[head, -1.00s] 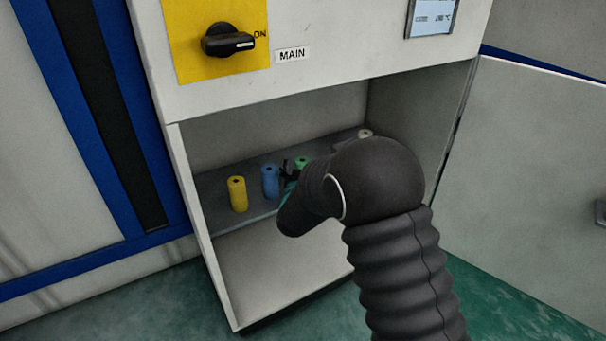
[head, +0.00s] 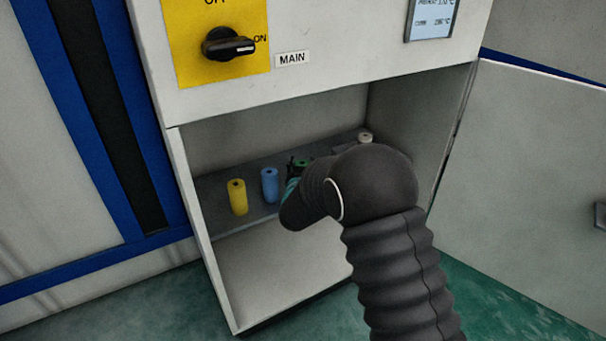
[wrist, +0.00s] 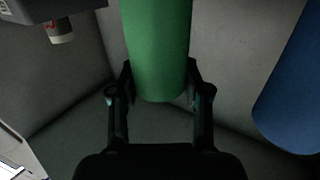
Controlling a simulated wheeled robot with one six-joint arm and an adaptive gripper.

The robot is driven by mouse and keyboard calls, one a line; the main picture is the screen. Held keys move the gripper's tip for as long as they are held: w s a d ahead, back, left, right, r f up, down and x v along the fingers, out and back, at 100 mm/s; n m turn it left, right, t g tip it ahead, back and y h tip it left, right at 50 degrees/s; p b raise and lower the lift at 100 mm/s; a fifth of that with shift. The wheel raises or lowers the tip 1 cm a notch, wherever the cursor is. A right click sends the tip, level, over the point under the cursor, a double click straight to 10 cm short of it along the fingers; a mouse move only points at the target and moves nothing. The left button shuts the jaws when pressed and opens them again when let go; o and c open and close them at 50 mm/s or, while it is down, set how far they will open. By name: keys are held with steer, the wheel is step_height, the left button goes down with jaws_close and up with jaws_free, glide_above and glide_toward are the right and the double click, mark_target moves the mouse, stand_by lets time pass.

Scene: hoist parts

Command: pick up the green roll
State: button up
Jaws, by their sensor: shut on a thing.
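The green roll (wrist: 158,50) stands large in the middle of the wrist view, between the two fingers of my gripper (wrist: 160,90). The fingers are shut on it, one on each side. In the head view only the top of the green roll (head: 303,163) shows, at the shelf inside the cabinet. My gripper (head: 296,172) is there too, mostly hidden behind my dark wrist. I cannot tell whether the roll touches the shelf.
A blue roll (head: 270,185) stands just left of the green one, with a yellow roll (head: 237,197) farther left. A whitish roll (head: 365,138) is at the back right of the shelf (head: 228,225). The cabinet door (head: 530,180) stands open on the right.

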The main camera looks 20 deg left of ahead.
steer(key=shift+r, duration=0.5)
steer(key=r, duration=0.2)
steer(key=d+r, duration=0.1)
steer(key=r, duration=0.1)
steer(key=shift+w+d, duration=0.1)
steer(key=d+r, duration=0.6)
steer(key=d, duration=0.4)
steer(key=shift+w+d, duration=0.25)
